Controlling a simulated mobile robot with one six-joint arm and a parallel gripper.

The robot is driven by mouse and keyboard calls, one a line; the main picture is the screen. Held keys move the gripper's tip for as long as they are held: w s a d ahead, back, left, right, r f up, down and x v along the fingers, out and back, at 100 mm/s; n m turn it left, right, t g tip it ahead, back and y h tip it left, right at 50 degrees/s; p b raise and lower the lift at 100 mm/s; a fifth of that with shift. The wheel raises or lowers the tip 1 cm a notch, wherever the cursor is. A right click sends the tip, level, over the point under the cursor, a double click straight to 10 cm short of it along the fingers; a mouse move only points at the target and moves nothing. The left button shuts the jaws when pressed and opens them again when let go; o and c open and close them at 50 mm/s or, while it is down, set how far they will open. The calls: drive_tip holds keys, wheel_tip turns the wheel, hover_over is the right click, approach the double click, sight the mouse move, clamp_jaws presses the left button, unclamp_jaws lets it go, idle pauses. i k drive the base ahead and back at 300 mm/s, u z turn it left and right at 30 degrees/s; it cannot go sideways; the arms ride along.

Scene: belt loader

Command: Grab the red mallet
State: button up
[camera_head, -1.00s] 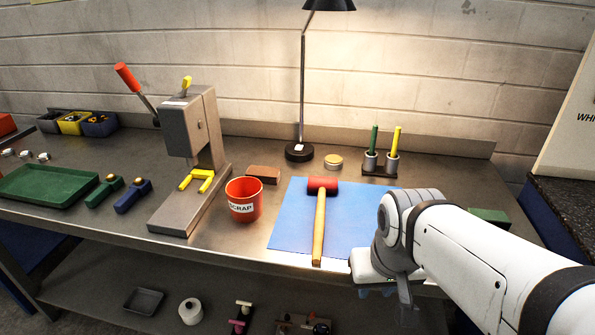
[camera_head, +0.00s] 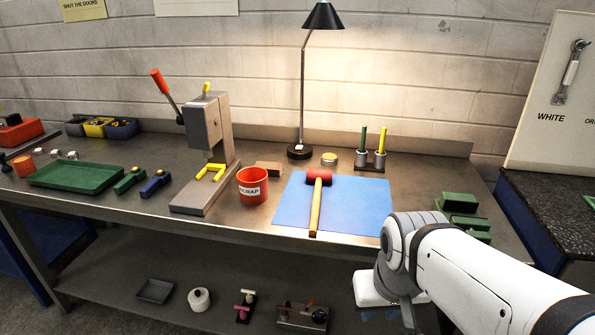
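The red mallet (camera_head: 318,176) lies on a blue mat (camera_head: 360,205) on the metal workbench. Its red head is at the back and its wooden handle points toward the bench's front edge, ending near the mat's front. My white arm comes in from the lower right. My gripper is at the arm's end, low in front of the bench and to the right of the mallet, apart from it. Its fingers are mostly hidden behind the arm, so I cannot see whether they are open or shut.
A red scrap bucket (camera_head: 252,187) and a grey press (camera_head: 205,150) stand left of the mat. A lamp (camera_head: 301,150), a small tin (camera_head: 329,159) and a holder with green and yellow sticks (camera_head: 371,160) are behind it. Green blocks (camera_head: 458,203) lie at right.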

sight(319, 177)
drive_tip(key=z, duration=0.15)
drive_tip(key=i, duration=0.9)
drive_tip(key=u, duration=0.05)
